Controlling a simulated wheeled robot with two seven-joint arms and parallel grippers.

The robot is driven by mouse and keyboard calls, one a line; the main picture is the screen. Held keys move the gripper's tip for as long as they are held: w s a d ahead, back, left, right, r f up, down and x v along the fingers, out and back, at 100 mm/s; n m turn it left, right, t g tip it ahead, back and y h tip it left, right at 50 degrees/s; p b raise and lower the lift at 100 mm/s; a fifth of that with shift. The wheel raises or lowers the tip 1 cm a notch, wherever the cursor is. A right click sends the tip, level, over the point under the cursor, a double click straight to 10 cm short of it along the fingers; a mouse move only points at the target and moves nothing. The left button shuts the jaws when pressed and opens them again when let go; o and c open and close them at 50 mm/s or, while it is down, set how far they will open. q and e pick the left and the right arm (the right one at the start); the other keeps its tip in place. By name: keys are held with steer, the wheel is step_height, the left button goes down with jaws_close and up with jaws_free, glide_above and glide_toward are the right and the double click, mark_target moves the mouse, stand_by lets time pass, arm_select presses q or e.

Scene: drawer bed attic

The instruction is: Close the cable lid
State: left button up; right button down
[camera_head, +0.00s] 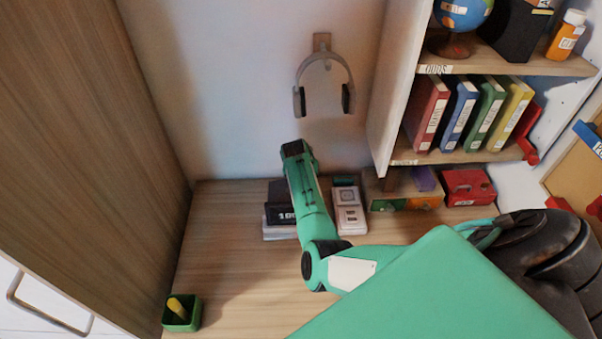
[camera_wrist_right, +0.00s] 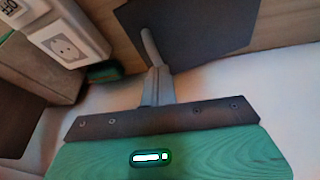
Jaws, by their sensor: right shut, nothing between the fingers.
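A dark flat panel (camera_wrist_right: 190,30), possibly the cable lid, shows at the top of the right wrist view. My right gripper (camera_wrist_right: 149,36) is shut and empty, its thin grey fingers overlapping the panel's left part; I cannot tell whether they touch it. In the head view a dark piece with white lettering (camera_head: 280,214) stands beside my right forearm and may be the same part. My forearm hides some of it, and the fingers cannot be made out there. A white socket unit (camera_head: 348,212) is just right of it and also shows in the wrist view (camera_wrist_right: 63,44). My left gripper is out of view.
Headphones (camera_head: 323,83) hang on the wall above. A bookshelf (camera_head: 440,68) with books and a globe stands at the right. A red box (camera_head: 468,187) sits below it. A green cup (camera_head: 182,315) stands at the desk's front left; the desk (camera_head: 225,240) between is clear.

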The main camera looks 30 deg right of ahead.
steer(key=shift+s+d+f, duration=0.1)
steer(key=shift+d+f, duration=0.05)
steer(key=shift+f, duration=0.5)
steer(key=shift+s+d+f, duration=0.1)
steer(key=shift+d+f, duration=0.05)
steer(key=shift+f, duration=0.1)
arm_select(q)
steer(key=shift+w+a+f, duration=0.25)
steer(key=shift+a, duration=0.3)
arm_select(e)
steer(key=shift+d+f, duration=0.1)
steer(key=shift+d, duration=0.05)
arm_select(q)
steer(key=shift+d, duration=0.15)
